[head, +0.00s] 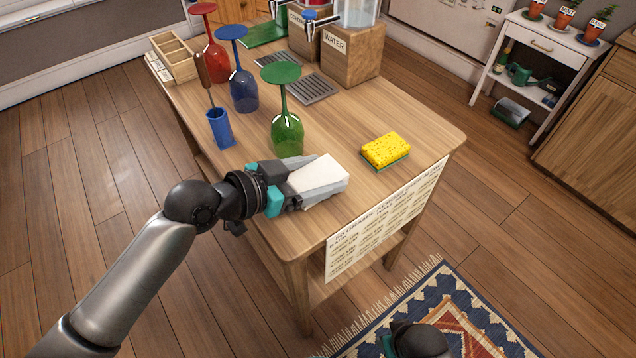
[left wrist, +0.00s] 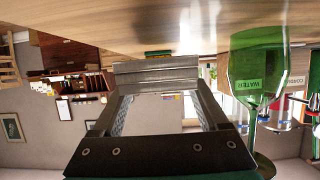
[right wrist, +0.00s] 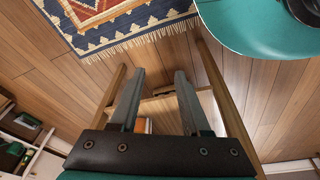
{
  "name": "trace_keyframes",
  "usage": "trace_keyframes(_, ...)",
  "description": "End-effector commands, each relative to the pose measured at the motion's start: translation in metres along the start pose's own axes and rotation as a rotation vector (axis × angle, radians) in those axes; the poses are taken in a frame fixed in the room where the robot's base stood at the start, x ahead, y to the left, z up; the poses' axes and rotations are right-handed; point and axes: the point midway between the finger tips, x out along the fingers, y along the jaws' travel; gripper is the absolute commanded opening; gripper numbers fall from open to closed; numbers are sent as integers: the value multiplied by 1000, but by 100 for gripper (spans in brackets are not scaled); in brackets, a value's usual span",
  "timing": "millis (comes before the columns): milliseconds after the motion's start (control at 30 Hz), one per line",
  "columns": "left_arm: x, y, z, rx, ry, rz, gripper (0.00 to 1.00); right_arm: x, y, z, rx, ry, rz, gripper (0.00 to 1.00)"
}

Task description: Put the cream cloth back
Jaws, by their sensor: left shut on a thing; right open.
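The cream cloth (head: 322,173) is a pale folded pad at the near edge of the wooden table. My left gripper (head: 308,188) is shut on it, low over the tabletop; I cannot tell whether the cloth touches the wood. In the left wrist view, a shaded grey slab (left wrist: 157,76) spans the fingertips, probably the cloth. My right gripper (right wrist: 157,85) is open and empty in the right wrist view, with floor and part of a wooden stand beyond it. Part of my right arm shows at the bottom of the head view.
A yellow sponge (head: 385,149) lies right of the cloth. A green glass (head: 286,130) stands upside down just behind my left gripper, with blue (head: 241,85) and red (head: 214,60) glasses farther back. A blue holder (head: 221,128) holds a brush. The table's near right corner is clear.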

Motion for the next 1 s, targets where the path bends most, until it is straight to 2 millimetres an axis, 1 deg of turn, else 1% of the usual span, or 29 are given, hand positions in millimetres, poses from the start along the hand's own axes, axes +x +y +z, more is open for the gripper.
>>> trace_keyframes(33,3,0,8,-3,-1,0,23,-2,-1,-4,1,8,-1,47)
trace_keyframes(200,8,0,20,-1,-1,0,23,-14,-2,-14,3,19,-2,47)
trace_keyframes(333,9,0,22,0,0,0,23,-18,-2,-16,3,20,-3,47)
trace_keyframes(567,9,0,21,0,0,0,23,-18,-2,-16,3,20,-3,47)
trace_keyframes(700,10,0,24,0,0,-1,23,-19,-2,-19,4,27,-2,47)
trace_keyframes(733,10,0,24,0,0,-1,78,-21,-2,-20,4,31,-3,47)
trace_keyframes(933,10,0,24,0,0,-1,100,-21,-2,-20,4,31,-3,47)
trace_keyframes(1000,10,0,24,0,0,-1,100,-21,-2,-20,4,30,-3,47)
